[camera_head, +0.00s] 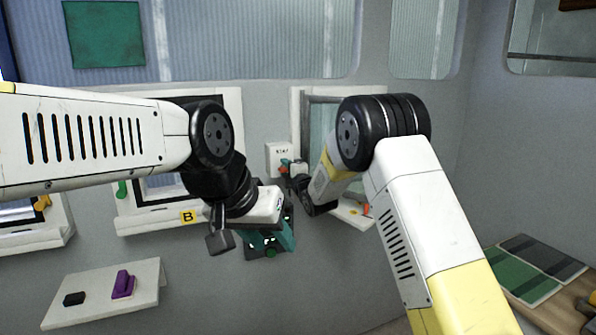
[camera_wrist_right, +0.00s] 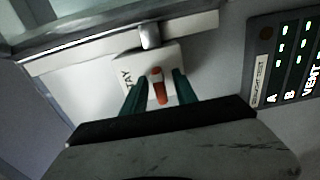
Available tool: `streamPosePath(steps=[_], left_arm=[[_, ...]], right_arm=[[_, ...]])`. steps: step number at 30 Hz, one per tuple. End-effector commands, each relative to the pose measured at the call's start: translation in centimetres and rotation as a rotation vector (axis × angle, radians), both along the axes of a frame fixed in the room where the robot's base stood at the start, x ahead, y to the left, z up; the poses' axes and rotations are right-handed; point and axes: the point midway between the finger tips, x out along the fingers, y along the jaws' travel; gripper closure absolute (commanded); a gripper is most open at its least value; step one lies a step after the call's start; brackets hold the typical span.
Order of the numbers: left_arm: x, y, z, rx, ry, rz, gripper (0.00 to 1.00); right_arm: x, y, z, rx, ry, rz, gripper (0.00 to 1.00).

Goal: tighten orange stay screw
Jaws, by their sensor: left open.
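The orange stay screw (camera_wrist_right: 158,86) stands out from a white box marked STAY (camera_wrist_right: 125,65) on the wall below a window frame. The box (camera_head: 278,152) also shows in the head view, with the screw small and partly hidden at its lower edge. My right gripper (camera_wrist_right: 158,90) has one teal finger on each side of the screw. Narrow gaps show between fingers and screw, so it looks open around it; contact cannot be made out. My left gripper (camera_head: 277,236) is open and empty, lower down in front of the dark panel.
A dark panel (camera_wrist_right: 285,60) marked A, B and VENT, with lit marks, is right of the box in the wrist view. A white shelf (camera_head: 90,296) at the lower left holds a purple part (camera_head: 123,284) and a black part (camera_head: 74,299). A yellow B label (camera_head: 189,217) is under the middle window.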

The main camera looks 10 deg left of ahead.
Motion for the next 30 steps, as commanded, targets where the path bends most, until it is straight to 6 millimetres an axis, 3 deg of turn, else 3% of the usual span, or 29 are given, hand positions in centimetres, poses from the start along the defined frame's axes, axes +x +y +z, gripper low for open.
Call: streamPosePath(steps=[4, 9, 20, 30], left_arm=[[0.00, 0.00, 0.00, 0.000, 0.000, 0.000, 0.56], [0.00, 0.00, 0.00, 0.000, 0.000, 0.000, 0.56], [0.00, 0.00, 0.00, 0.000, 0.000, 0.000, 0.56], [0.00, 0.00, 0.00, 0.000, 0.000, 0.000, 0.56]], right_arm=[[-0.01, -0.03, 0.00, 0.000, 0.000, 0.000, 0.67], [-0.01, -0.03, 0.00, 0.000, 0.000, 0.000, 1.00], [-0.01, -0.08, -0.02, 0.013, 0.009, -0.001, 1.00], [0.02, -0.13, -0.04, 0.159, 0.109, -0.002, 1.00]])
